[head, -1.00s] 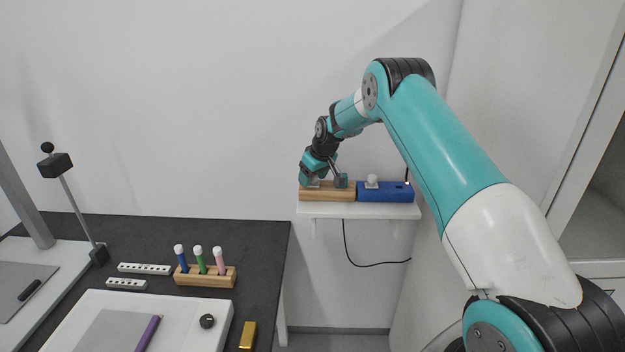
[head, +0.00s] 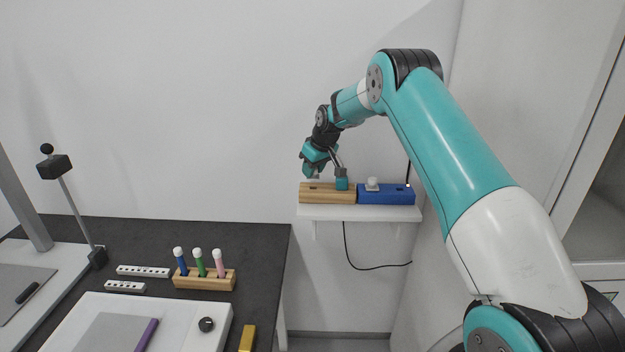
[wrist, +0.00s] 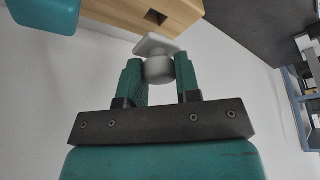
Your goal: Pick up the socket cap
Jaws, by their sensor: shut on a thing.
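The socket cap (wrist: 159,68) is a pale grey-white piece with a flat square-edged plate and a rounded body. My gripper (wrist: 160,78) is shut on its rounded body, one teal finger on each side, in the wrist view. In the head view my gripper (head: 310,174) hangs just above the left end of the wooden block (head: 318,195), apart from it. The cap shows there only as a small pale bit at the fingertips. The wooden block (wrist: 122,14) has a dark hole in its top in the wrist view.
A dark table (head: 150,235) lies to the left.

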